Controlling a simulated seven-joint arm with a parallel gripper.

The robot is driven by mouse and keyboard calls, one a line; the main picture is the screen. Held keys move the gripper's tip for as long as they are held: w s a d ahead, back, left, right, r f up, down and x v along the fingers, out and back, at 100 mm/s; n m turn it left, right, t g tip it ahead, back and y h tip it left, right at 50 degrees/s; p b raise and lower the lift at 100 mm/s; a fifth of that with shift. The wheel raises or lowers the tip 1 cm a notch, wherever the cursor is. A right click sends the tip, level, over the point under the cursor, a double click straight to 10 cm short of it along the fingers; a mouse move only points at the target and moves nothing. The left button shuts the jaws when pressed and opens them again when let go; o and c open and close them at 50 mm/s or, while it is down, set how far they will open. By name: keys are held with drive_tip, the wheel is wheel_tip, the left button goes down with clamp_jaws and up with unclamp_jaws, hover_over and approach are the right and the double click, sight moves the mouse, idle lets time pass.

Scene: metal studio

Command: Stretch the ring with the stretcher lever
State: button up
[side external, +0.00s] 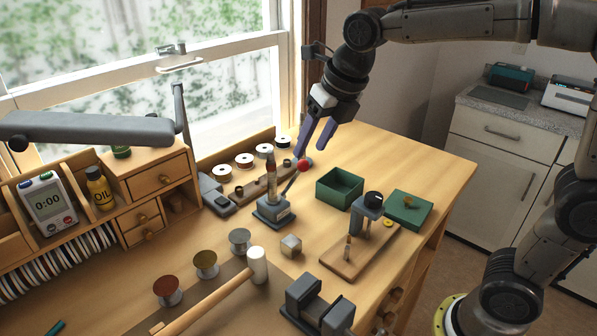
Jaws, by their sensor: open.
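The ring stretcher (272,211) stands on the bench, with a grey base and an upright tapered rod (271,178), dark with a reddish-brown part. Its lever (292,183) slants up to the right and ends in a red ball knob (304,166). My gripper (309,157) is open, pointing down, with its purple fingers close around or just above the knob. I cannot tell whether they touch it. The ring is too small to make out on the rod.
Right of the stretcher are an open green box (340,203), a green lid (408,209) and a wooden board (342,262) with a small device. Spools (244,160) line the back.

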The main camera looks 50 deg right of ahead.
sight(299, 172)
drive_tip(key=x, duration=0.9)
clamp_jaws()
idle(1.3)
